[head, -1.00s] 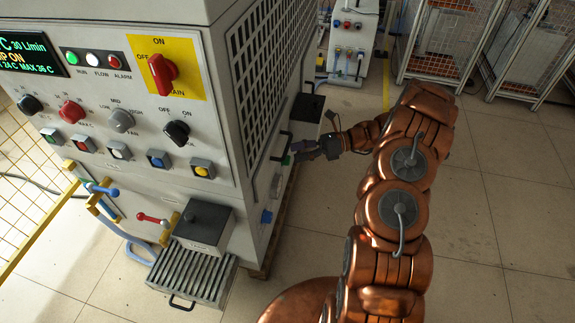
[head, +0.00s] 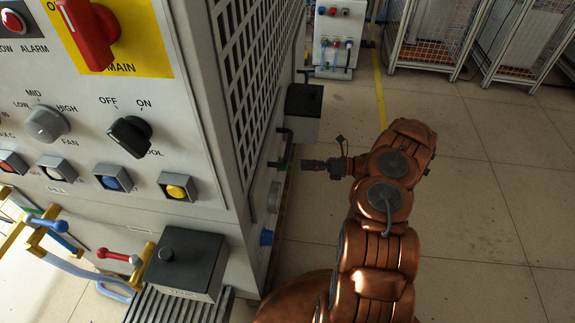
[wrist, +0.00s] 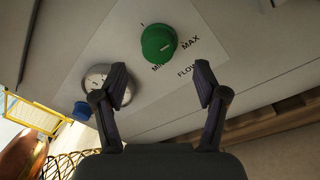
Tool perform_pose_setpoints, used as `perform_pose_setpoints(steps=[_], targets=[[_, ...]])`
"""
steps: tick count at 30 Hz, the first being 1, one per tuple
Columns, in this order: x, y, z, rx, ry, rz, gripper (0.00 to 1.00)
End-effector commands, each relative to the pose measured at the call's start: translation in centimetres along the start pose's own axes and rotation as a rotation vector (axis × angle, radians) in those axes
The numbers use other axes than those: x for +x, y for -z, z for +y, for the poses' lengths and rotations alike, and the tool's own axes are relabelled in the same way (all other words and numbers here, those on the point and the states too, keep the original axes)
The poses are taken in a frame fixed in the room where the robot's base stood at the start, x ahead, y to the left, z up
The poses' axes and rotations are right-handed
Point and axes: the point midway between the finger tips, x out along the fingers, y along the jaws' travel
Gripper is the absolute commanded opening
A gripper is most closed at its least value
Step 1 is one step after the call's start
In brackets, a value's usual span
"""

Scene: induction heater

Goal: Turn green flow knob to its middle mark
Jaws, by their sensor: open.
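The green flow knob (wrist: 159,44) is on a pale plate on the cabinet side. A tick mark shows beyond the knob's upper-left edge. The knob is small in the head view (head: 277,164). My gripper (wrist: 163,80) is open and empty, its two fingers apart just below the knob in the wrist picture, not around it. In the head view my gripper (head: 308,165) is right of the knob with a visible gap.
A round gauge (wrist: 97,79) and a blue knob (wrist: 82,111) are left of the green knob in the wrist view. A black box (head: 304,113) juts from the cabinet side beyond my gripper. Open floor (head: 475,200) lies to the right.

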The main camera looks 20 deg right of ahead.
Motion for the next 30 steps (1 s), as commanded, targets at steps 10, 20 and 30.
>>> perform_pose_setpoints(steps=[10,20,30], targets=[[4.9,0.1,0.0,-0.001,-0.004,0.003,0.72],[6.0,0.1,0.1,0.001,0.000,0.002,0.72],[5.9,0.1,0.1,0.000,0.001,0.001,0.51]])
